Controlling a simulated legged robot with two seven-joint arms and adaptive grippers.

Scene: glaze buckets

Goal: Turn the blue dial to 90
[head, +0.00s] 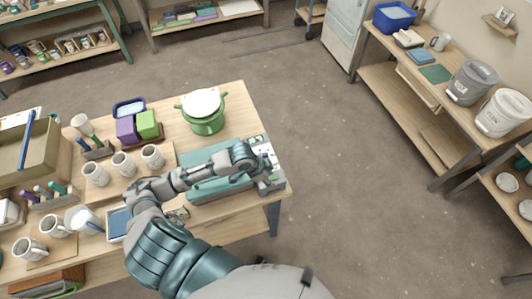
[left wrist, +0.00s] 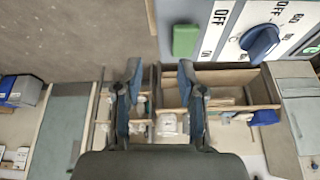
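The blue dial (left wrist: 262,42) sits on a light panel (left wrist: 229,48) at the top right of the left wrist view. It is a dark blue knob with OFF and number marks around it. The marks are tilted and small, so I cannot tell its setting. A green switch (left wrist: 186,40) is left of it. In the head view the panel (head: 266,153) is on the right end of a teal machine (head: 215,183). My left gripper (head: 270,186) is over the panel's near end. In the left wrist view its fingers (left wrist: 160,88) are apart and empty, clear of the dial. My right gripper is not in view.
The machine stands at the right edge of a wooden table (head: 238,97). Open floor lies to the right.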

